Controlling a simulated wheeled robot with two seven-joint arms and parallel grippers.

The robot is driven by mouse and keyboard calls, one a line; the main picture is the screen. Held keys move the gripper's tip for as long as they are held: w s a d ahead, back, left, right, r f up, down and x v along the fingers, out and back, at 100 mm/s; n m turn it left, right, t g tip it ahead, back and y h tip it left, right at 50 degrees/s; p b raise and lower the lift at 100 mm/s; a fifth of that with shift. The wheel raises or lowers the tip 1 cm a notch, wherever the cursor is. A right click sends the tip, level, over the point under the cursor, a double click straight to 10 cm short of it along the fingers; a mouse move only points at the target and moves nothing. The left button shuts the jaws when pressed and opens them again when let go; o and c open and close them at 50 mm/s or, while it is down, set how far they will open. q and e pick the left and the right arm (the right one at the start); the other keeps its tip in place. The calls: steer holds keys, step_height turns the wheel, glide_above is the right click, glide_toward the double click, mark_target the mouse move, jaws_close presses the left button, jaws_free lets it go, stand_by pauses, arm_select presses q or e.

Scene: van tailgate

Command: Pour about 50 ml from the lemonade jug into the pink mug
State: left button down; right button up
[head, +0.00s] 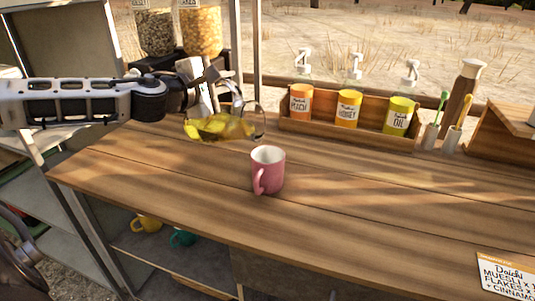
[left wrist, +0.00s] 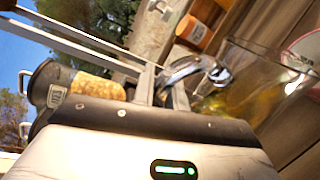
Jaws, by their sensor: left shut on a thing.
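The pink mug (head: 267,171) stands upright on the wooden counter, its handle toward the front left. The lemonade jug (head: 222,126) is clear, with yellow liquid inside, and is tilted with its mouth toward the right, up and left of the mug. My left gripper (head: 215,88) is shut on the jug's handle; the fingers (left wrist: 165,88) also show in the left wrist view, with the jug (left wrist: 255,90) to their right. Part of the mug (left wrist: 308,50) shows there at the right edge. I cannot tell whether liquid is leaving the jug. My right gripper is not in view.
A wooden rack (head: 350,134) with several labelled pump bottles stands at the back. Cups with brushes (head: 440,136) and a brown bottle (head: 463,95) are right of it. Cereal dispensers (head: 200,30) stand back left. A label card (head: 508,277) lies front right. The counter right of the mug is clear.

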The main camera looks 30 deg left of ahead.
arm_select(q)
steer(key=shift+w+d+r, duration=0.1)
steer(key=shift+r, duration=0.25)
steer(key=shift+w+d, duration=0.15)
steer(key=shift+d, duration=0.25)
stand_by(0.5)
